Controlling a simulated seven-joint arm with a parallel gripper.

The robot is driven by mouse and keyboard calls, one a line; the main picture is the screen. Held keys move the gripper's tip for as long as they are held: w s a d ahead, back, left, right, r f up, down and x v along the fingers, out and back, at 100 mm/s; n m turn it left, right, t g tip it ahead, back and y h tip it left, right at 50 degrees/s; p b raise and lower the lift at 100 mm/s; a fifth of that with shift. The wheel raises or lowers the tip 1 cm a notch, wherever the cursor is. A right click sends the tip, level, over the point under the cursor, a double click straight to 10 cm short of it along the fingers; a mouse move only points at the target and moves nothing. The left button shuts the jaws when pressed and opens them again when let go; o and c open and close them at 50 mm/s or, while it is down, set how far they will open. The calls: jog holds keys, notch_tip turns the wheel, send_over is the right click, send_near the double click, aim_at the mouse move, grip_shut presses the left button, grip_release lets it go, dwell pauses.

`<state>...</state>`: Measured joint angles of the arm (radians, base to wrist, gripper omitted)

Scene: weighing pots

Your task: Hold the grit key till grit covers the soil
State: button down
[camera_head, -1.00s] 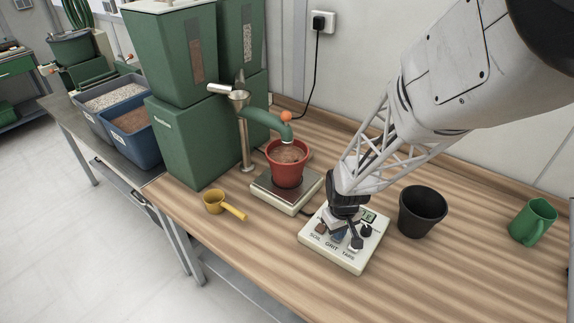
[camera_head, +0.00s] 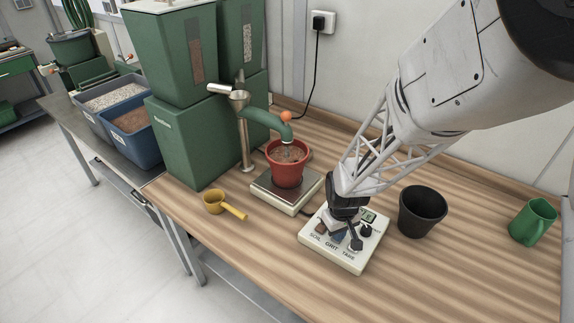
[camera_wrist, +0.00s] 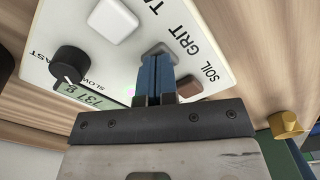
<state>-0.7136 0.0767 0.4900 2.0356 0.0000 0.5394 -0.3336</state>
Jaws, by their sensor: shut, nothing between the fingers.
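The red pot (camera_head: 287,172) stands upright on the scale (camera_head: 269,195), under the green spout (camera_head: 265,118). Brown soil (camera_head: 287,154) fills it nearly to the rim; a few pale specks show, but I cannot tell how much is grit. My gripper (camera_head: 337,237) is shut and empty over the control box (camera_head: 347,263). In the wrist view its blue fingertips (camera_wrist: 157,62) are at the grey grit key (camera_wrist: 160,48) and partly hide it; they look to be touching it. The brown soil key (camera_wrist: 190,86) and white tare key (camera_wrist: 112,20) are beside it.
The black pot (camera_head: 422,212) stands right of the box, and a green mug (camera_head: 533,222) is further right. A yellow scoop (camera_head: 222,204) lies left of the scale. The speed knob (camera_wrist: 70,62) and the display (camera_wrist: 88,98) show in the wrist view.

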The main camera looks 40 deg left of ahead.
jog(key=shift+r, duration=2.5)
jog(key=shift+d+r, duration=0.15)
jog(key=s+d+r+m+t, duration=0.1)
jog(key=d+r+m, duration=0.2)
jog(key=d+r, duration=0.65)
jog(key=d+r+m, duration=0.3)
jog(key=d+r, duration=0.4)
jog(key=d, duration=0.5)
jog(key=s+d+r+m, duration=0.3)
jog(key=s+d+r, duration=0.1)
jog(key=s+d, duration=0.4)
jog(key=s+d+r+m+t, duration=0.1)
jog(key=s+d+r+m, duration=0.2)
jog(key=d, duration=0.7)
jog(key=s+r, duration=0.2)
jog(key=s, duration=0.2)
jog(key=shift+s+d+t, duration=0.3)
jog(key=shift+s, duration=0.05)
